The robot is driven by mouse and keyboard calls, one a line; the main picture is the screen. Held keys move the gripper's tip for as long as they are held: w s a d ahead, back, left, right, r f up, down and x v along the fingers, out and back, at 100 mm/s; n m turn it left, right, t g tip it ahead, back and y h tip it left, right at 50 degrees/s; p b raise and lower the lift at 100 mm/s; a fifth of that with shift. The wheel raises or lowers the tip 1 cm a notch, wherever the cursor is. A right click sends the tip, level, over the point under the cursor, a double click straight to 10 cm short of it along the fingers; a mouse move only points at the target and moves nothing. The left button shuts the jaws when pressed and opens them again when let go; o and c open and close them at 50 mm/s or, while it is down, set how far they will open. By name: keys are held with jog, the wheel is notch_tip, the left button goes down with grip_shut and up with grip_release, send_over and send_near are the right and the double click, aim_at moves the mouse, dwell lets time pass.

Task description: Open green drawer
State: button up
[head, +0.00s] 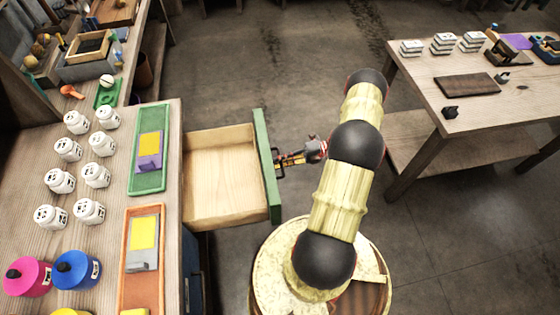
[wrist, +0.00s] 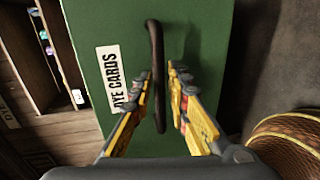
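The green drawer (head: 266,165) is pulled well out from the workbench in the head view. Its pale wooden inside (head: 218,165) looks empty. In the head view, my gripper (head: 278,160) is just outside the drawer front.
The workbench (head: 100,225) holds several white jars (head: 60,181), a green tray (head: 151,177), an orange tray (head: 139,295), and pink (head: 28,277) and blue (head: 76,270) pots. Another table (head: 430,85) stands at the right. Open floor (head: 250,60) lies beyond the drawer.

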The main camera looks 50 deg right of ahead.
jog(key=shift+o, duration=1)
jog(key=v, duration=1.2)
